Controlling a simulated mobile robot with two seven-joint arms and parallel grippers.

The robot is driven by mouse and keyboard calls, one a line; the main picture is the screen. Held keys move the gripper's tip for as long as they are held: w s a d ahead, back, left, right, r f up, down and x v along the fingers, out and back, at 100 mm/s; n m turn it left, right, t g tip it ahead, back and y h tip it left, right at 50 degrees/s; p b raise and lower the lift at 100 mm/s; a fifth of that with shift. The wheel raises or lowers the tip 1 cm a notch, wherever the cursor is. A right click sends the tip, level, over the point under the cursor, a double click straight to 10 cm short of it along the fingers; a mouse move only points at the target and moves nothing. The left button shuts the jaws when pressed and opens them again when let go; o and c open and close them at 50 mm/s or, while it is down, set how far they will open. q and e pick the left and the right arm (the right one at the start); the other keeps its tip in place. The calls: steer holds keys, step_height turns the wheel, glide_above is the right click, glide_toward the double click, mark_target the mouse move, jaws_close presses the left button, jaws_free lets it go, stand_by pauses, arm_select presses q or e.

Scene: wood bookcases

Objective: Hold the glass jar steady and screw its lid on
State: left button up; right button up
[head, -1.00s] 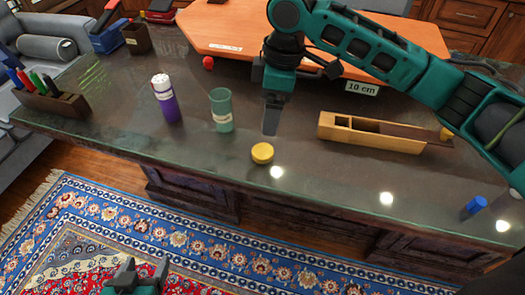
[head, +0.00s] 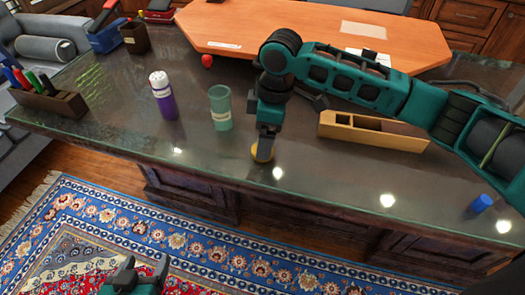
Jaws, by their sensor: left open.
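The glass jar (head: 220,112), greenish and see-through with a pale label, stands upright and open-topped on the dark counter. The yellow lid (head: 256,156) lies flat on the counter near its front edge, right of and in front of the jar. My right gripper (head: 264,153) points down at the lid with its fingers over it and hides much of it; I see the fingers edge-on and cannot tell whether they grip. My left gripper (head: 135,272) is open and empty at the bottom of the view, low in front of the counter, far from the jar.
A purple bottle with a white cap (head: 162,96) stands left of the jar. A wooden plane-like block (head: 375,131) lies to the right, under my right arm. A pen holder (head: 48,105) is at the left, a blue cap (head: 481,204) at the right, a red ball (head: 207,61) behind.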

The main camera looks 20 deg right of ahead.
steer(key=f, duration=0.4)
steer(key=shift+w+a+b, duration=0.2)
steer(key=shift+b, duration=0.2)
steer(key=shift+f, duration=0.1)
arm_select(q)
steer(key=shift+w+d+f, duration=0.15)
steer(key=shift+d+f, duration=0.05)
steer(key=shift+d, duration=0.15)
arm_select(e)
steer(key=shift+c, duration=0.5)
steer(key=c, duration=1)
arm_select(q)
steer(key=shift+a, duration=0.15)
arm_select(e)
steer(key=shift+c, duration=0.2)
steer(key=shift+r, duration=0.2)
arm_select(q)
steer(key=shift+s+a+r+y+p, duration=0.3)
steer(key=shift+s+a+r+p, duration=0.35)
steer(key=shift+p, duration=1.3)
arm_select(e)
step_height(320, 180, up, 20)
